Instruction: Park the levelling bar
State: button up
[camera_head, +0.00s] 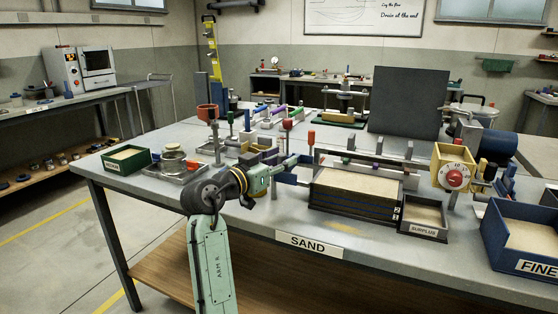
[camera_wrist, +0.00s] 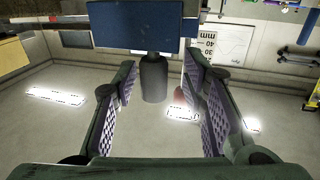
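My gripper (camera_head: 288,163) is at the left end of the sand box, close to the bar's left end. In the wrist view my gripper (camera_wrist: 165,105) is open, its two ridged pads wide apart. A dark grey cylinder (camera_wrist: 153,80) under a blue block (camera_wrist: 140,25) shows beyond and between the pads, with space on both sides. I cannot tell whether it belongs to the bar.
Right of the sand box are the surplus tray (camera_head: 424,216), a yellow dial box (camera_head: 453,167) and the blue FINE bin (camera_head: 526,238). A green tray (camera_head: 126,159) and small tools crowd the left. The front table strip by the SAND label (camera_head: 309,245) is mostly clear.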

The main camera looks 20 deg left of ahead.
jog(key=v, duration=1.2)
